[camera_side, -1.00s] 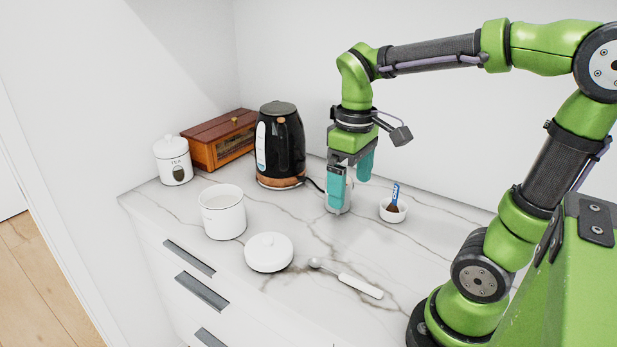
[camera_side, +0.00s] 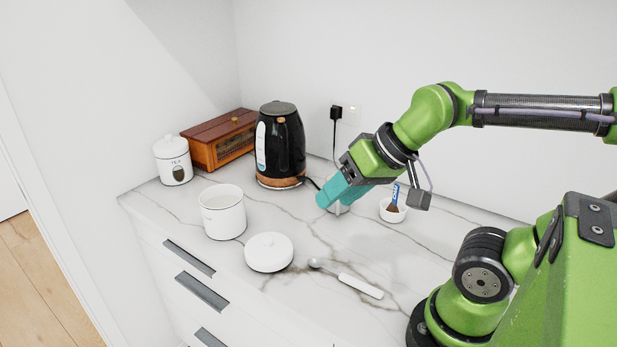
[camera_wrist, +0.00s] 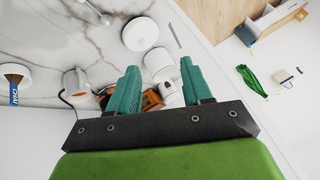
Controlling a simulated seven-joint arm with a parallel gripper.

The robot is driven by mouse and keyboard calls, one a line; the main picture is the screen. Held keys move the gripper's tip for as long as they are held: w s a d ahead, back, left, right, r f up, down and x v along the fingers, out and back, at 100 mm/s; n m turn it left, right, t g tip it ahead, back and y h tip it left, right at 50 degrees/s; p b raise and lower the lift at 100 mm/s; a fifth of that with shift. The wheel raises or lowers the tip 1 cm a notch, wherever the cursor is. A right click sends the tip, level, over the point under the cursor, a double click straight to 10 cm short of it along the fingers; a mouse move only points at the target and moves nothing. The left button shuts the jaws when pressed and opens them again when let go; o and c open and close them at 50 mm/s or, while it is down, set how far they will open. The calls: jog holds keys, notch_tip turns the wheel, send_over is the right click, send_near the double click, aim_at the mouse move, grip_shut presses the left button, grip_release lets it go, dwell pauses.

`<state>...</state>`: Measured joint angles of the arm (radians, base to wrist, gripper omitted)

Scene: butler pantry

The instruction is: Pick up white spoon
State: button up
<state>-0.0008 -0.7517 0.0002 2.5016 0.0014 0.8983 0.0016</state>
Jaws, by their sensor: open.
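The white spoon (camera_side: 360,286) lies flat on the marble counter near its front edge, with its grey round scoop end toward the left. It also shows at the top left of the wrist view (camera_wrist: 93,9), cut off by the frame edge. My gripper (camera_side: 328,198) is above the counter, behind and apart from the spoon. It is tilted, with its teal fingers pointing down to the left. In the wrist view the fingers (camera_wrist: 160,68) are spread with nothing held between them.
A white lid (camera_side: 269,252) lies left of the spoon, with a white canister (camera_side: 223,213) behind it. A small container (camera_side: 340,208) is partly hidden by my fingers.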

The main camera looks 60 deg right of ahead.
jog(key=n+g+h, duration=0.2)
jog(key=n+g, duration=0.2)
jog(key=g, duration=0.8)
send_near(360, 283)
jog(key=shift+s+d+f, duration=0.45)
jog(key=shift+s+f, duration=0.2)
jog(key=shift+s, duration=0.05)
jog(key=shift+w+a+x, duration=0.1)
jog(key=shift+a+x, duration=0.05)
jog(key=shift+x, duration=0.9)
jog(key=shift+w+a+x, duration=0.1)
jog(key=shift+x, duration=0.95)
jog(key=shift+w+a+x, duration=0.1)
jog(key=shift+a+x, duration=0.05)
jog(key=shift+x, duration=0.9)
jog(key=shift+f, duration=0.15)
grip_shut()
